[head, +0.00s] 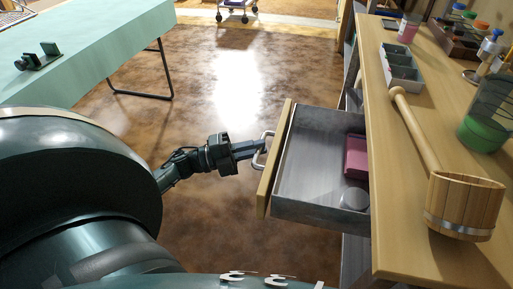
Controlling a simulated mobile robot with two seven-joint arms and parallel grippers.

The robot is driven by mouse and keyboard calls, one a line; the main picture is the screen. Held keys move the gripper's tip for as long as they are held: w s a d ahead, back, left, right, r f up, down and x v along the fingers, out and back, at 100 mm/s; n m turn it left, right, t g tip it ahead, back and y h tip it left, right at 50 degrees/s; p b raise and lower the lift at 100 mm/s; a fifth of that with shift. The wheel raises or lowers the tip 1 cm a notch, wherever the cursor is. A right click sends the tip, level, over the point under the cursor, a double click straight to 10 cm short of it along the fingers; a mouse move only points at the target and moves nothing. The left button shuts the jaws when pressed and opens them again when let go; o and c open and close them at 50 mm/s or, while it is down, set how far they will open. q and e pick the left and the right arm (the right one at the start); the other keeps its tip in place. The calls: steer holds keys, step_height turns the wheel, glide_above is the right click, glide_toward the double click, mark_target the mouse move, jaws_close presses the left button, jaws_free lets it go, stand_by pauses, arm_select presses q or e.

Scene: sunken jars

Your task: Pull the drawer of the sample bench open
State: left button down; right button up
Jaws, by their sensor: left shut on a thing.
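The drawer (313,215) of the sample bench (375,171) stands pulled out to the left, with its grey inside in view. A pink-purple block (357,158) and a round pale disc (353,197) lie in it. My left gripper (257,148) is at the metal handle (261,160) on the drawer's wooden front (275,160). It is shut on the handle. The back of the drawer is hidden under the bench top. My right gripper is not in view.
On the bench top are a wooden dipper (464,205) with a long handle, a glass jar with green contents (484,130), and a grey divided tray (402,70). A pale green table (90,50) stands at left. The brown floor between is clear.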

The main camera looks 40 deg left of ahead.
arm_select(q)
steer(key=c, duration=1.5)
jaws_free()
steer(key=shift+o, duration=0.2)
steer(key=v, duration=1.3)
steer(key=shift+a, duration=0.1)
